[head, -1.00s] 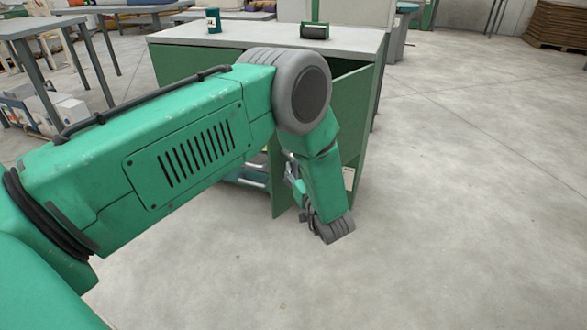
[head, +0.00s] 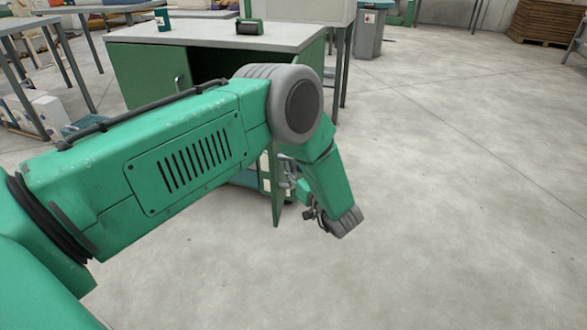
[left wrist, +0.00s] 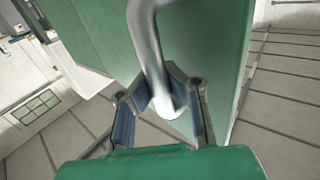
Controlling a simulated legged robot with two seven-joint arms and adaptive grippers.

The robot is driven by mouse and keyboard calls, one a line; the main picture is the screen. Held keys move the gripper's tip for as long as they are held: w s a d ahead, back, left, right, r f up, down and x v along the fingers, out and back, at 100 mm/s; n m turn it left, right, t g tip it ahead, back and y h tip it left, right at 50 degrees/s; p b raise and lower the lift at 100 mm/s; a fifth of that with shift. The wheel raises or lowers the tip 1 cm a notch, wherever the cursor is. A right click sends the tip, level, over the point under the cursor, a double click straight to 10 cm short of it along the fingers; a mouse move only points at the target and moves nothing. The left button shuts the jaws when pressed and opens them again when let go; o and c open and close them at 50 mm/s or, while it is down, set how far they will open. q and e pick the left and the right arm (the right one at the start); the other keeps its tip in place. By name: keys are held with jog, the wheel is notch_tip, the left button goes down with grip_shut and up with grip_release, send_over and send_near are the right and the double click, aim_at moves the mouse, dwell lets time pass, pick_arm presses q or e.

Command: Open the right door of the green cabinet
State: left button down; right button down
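The green cabinet with a grey top (head: 215,36) stands beyond my left arm. Its left door (head: 140,72) is closed. Its right door (head: 278,205) stands open towards me, seen nearly edge-on and largely hidden by my arm. In the left wrist view this door (left wrist: 215,60) is a green panel behind a bent metal handle (left wrist: 146,40). My left gripper (left wrist: 165,78) has its blue-padded fingers drawn in around the handle, one on each side. In the head view this gripper (head: 309,213) is small and partly hidden beside the door. My right gripper is out of view.
A green-and-black object (head: 249,26) and a small dark green can (head: 162,19) stand on the cabinet top. A grey bin (head: 369,40) is behind it. Tables stand at the left. The floor (head: 450,200) in front and to the right is clear.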

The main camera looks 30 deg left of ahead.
pick_arm(q)
jog(key=shift+s+d+f, duration=0.15)
jog(key=shift+d+f, duration=0.2)
jog(key=shift+d, duration=0.2)
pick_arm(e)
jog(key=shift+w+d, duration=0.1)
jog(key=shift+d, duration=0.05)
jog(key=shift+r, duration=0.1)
pick_arm(q)
jog(key=c, duration=1.8)
grip_release()
jog(key=shift+c, duration=0.2)
jog(key=o, duration=0.4)
jog(key=shift+s+r, duration=0.1)
jog(key=shift+r, duration=0.1)
jog(key=shift+c, duration=0.2)
jog(key=shift+d+r, duration=0.15)
jog(key=shift+d, duration=0.05)
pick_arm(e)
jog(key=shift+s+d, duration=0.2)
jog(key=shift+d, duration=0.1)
pick_arm(q)
jog(key=shift+a, duration=0.1)
